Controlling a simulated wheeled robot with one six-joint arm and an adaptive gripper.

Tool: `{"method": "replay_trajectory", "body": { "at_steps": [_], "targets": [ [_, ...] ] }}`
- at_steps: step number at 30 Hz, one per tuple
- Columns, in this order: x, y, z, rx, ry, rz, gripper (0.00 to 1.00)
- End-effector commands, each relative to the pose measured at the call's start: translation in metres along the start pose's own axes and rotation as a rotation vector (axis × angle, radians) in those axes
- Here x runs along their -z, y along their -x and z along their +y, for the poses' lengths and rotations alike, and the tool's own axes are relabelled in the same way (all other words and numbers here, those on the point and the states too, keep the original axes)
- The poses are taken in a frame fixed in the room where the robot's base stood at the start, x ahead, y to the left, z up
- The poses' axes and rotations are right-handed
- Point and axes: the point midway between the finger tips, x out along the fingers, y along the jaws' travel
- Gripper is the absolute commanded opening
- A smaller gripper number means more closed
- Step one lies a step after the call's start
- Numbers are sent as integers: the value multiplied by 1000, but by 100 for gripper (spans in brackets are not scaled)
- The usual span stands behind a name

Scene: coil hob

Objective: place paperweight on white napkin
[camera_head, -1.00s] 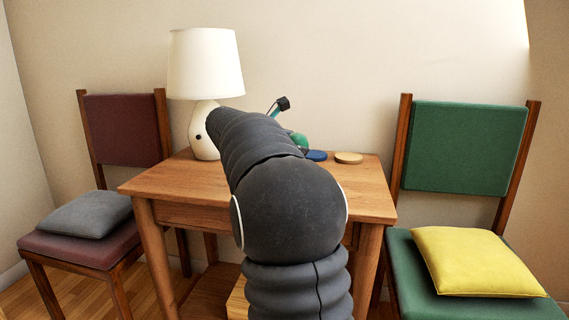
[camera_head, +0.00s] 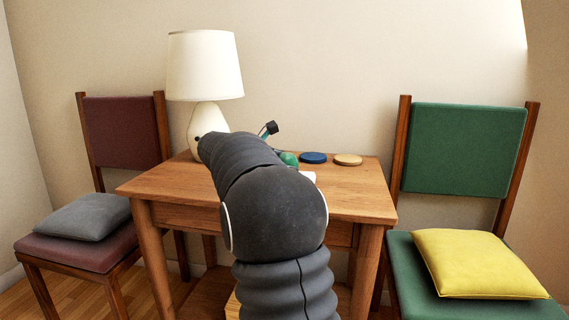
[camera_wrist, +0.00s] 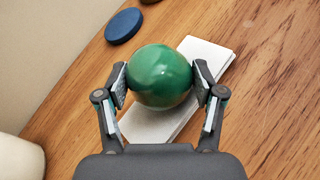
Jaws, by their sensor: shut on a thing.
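The paperweight is a glossy green ball (camera_wrist: 160,76), held between the two fingers of my gripper (camera_wrist: 160,82) in the wrist view. A sliver of the green ball (camera_head: 289,159) shows beside my arm in the head view. The white napkin (camera_wrist: 207,52) is a flat pale rectangle on the wooden table, behind the ball in the wrist view and partly covered by it. A small white corner of the napkin (camera_head: 309,176) shows in the head view. I cannot tell whether the ball touches the napkin.
On the wooden table (camera_head: 350,198), a blue disc (camera_head: 313,158) and a tan disc (camera_head: 348,160) lie at the back right. A white lamp (camera_head: 205,80) stands at the back left. Chairs with a grey cushion (camera_head: 88,217) and a yellow cushion (camera_head: 476,262) flank the table.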

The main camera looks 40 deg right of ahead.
Motion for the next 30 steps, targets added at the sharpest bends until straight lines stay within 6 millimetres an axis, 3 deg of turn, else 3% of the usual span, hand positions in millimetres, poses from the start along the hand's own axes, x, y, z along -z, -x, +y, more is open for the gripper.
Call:
{"method": "replay_trajectory", "body": {
  "at_steps": [2,3,6,19,23,30],
  "targets": [
    [2,-1,-1,-1,0,-1,13],
    [2,-1,-1,0,1,0,73],
    [2,-1,-1,0,1,0,93],
    [-2,4,1,-1,0,0,93],
    [-1,22,2,-3,1,2,93],
    [-2,71,2,-3,1,2,93]
  ]
}}
